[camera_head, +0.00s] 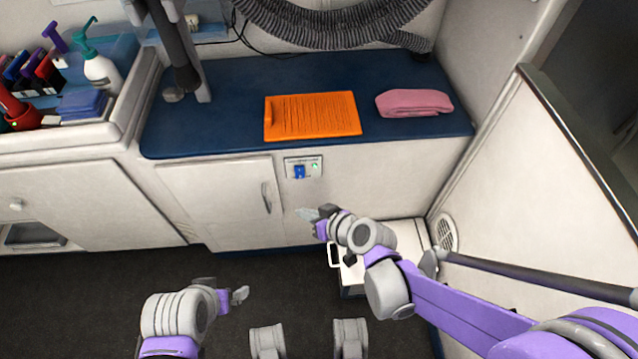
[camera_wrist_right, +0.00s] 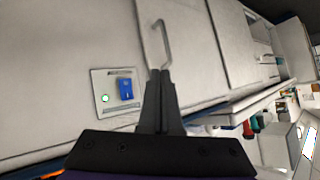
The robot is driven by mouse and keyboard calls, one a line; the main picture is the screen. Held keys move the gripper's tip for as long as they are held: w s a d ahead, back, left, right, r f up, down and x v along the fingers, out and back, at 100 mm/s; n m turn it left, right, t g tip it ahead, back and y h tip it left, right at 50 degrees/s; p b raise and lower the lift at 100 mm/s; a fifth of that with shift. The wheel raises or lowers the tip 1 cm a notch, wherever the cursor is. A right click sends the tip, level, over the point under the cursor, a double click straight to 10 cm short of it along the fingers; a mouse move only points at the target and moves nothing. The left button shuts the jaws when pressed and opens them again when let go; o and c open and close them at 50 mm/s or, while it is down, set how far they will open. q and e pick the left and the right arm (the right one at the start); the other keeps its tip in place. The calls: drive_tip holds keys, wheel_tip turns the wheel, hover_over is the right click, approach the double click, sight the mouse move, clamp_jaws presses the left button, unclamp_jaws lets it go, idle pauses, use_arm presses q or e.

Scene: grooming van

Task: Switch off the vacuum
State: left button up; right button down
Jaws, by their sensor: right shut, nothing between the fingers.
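The switch plate (camera_head: 303,167) is set in the white cabinet front just under the blue counter. It carries a blue rocker switch (camera_head: 299,172) and a small lit green light (camera_head: 315,165). In the right wrist view the blue switch (camera_wrist_right: 126,89) and the green light (camera_wrist_right: 105,98) show to the left of the fingers. My right gripper (camera_head: 306,214) is shut and empty, below the plate in the head view and apart from it. Its fingers also show in the right wrist view (camera_wrist_right: 160,75). My left gripper (camera_head: 240,295) is low at the left; its jaw state is unclear.
An orange mat (camera_head: 312,116) and a pink folded towel (camera_head: 414,103) lie on the blue counter (camera_head: 225,110). A grey hose (camera_head: 335,25) hangs above. A cabinet door handle (camera_head: 266,198) sticks out left of the plate. A white box (camera_head: 405,240) stands at the lower right.

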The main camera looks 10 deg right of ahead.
sight(300, 172)
drive_tip(key=shift+w+f, duration=0.1)
drive_tip(key=shift+f, duration=0.15)
drive_tip(key=shift+w, duration=0.1)
drive_tip(key=w+f+b, duration=0.1)
drive_tip(key=w, duration=0.7)
drive_tip(key=shift+w+f+b, duration=0.2)
drive_tip(key=shift+w+b, duration=0.05)
drive_tip(key=shift+b, duration=0.05)
idle(2.0)
drive_tip(key=shift+w+f, duration=0.1)
drive_tip(key=shift+w, duration=0.35)
